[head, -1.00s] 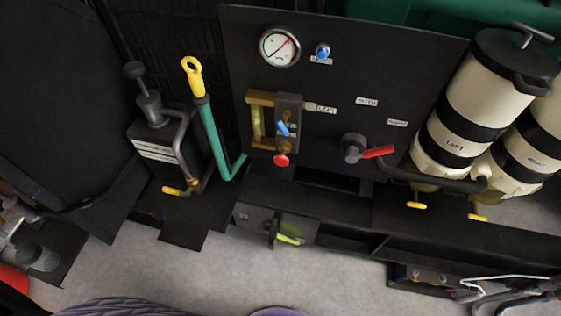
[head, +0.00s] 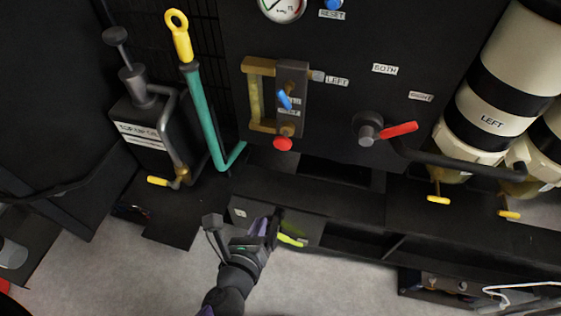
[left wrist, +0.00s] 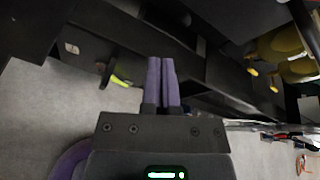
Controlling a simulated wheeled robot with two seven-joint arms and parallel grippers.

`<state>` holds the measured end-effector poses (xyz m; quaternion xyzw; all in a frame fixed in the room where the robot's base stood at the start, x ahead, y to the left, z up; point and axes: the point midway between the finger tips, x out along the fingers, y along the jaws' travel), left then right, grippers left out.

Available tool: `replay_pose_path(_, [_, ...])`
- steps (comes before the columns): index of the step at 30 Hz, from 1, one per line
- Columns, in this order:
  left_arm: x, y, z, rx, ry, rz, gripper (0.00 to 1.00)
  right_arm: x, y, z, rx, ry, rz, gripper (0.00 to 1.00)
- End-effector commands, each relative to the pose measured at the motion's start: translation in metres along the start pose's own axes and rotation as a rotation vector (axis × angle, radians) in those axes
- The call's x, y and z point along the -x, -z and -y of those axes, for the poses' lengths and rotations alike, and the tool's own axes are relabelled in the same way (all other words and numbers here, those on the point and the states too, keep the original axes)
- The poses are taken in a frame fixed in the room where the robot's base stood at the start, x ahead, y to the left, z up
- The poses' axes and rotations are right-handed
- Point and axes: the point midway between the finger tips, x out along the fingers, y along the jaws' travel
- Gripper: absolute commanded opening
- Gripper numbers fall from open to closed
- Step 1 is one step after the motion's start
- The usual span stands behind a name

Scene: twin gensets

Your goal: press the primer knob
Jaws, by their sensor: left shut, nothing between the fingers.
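No label in view reads primer. A red round knob (head: 283,143) sits at the foot of a brass-framed sight glass and dark block on the black panel, below a small blue lever (head: 285,99). A black plunger knob (head: 115,35) tops the pump at the left. My left gripper (head: 268,222) is low in front of the bench, below the red knob and apart from it, beside a lime-yellow lever (head: 291,240). Its purple fingers (left wrist: 160,62) are together and empty in the left wrist view. My right gripper is not in view.
A red lever valve (head: 400,131) is on the panel at right, near the LEFT canister (head: 490,118). A teal handle with yellow ring (head: 178,32) stands left of the panel. A dark ledge (head: 310,205) runs below. Grey floor (head: 330,285) in front is clear.

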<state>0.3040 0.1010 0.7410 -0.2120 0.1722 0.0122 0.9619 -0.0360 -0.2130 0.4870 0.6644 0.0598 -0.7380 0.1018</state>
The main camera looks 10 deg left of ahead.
Motion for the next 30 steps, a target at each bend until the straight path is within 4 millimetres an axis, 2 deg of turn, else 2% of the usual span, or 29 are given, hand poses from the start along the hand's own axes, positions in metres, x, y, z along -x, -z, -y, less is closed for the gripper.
replay_pose_path(1, [-0.002, -0.010, 0.005, -0.138, 0.020, 0.066, 0.00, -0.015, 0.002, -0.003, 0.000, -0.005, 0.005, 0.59])
replay_pose_path(3, [0.001, -0.032, 0.015, -0.301, 0.031, 0.147, 0.00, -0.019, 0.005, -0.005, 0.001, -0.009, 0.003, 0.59])
replay_pose_path(6, [0.005, -0.049, 0.023, -0.420, 0.030, 0.205, 0.00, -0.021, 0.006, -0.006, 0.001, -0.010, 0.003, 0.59])
replay_pose_path(17, [0.003, -0.055, 0.026, -0.443, 0.029, 0.218, 0.00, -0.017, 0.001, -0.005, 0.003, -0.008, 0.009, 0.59])
replay_pose_path(20, [-0.009, -0.059, 0.027, -0.441, 0.030, 0.220, 0.00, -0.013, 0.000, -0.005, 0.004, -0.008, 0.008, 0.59])
replay_pose_path(25, [-0.045, -0.067, 0.030, -0.441, 0.029, 0.220, 0.00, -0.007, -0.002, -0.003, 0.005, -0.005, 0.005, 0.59])
replay_pose_path(30, [-0.082, -0.072, 0.032, -0.440, 0.030, 0.218, 0.00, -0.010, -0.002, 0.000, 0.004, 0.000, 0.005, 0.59])
